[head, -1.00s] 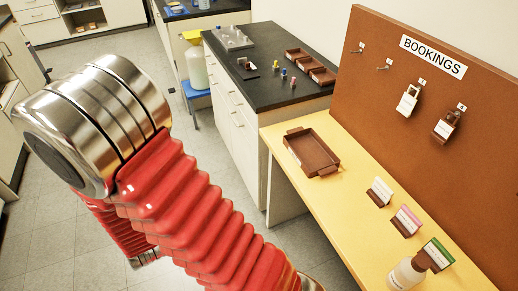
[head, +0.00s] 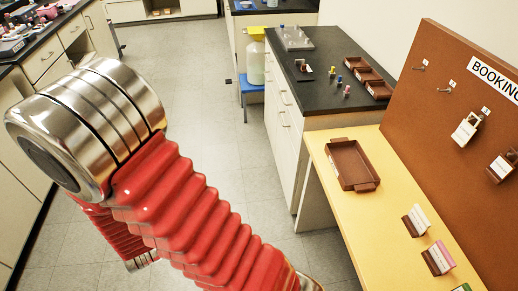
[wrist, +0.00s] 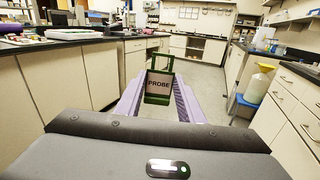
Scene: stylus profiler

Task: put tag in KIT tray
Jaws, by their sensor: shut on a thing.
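My gripper (wrist: 160,98) has its two purple fingers closed on a green tag (wrist: 159,60), which hangs upright between them in the wrist view. The tag has a pale face that reads PROBE. In the head view my gripper and the tag are out of sight. A brown tray (head: 353,164) lies empty on the yellow bench. No KIT lettering can be read on any tray.
The brown BOOKINGS board (head: 420,95) has hooks and hanging tags (head: 466,130). Small card holders (head: 416,222) stand on the yellow bench (head: 385,205). Small coloured pieces sit on the black bench (head: 310,103). The grey floor (head: 225,130) between the benches is clear.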

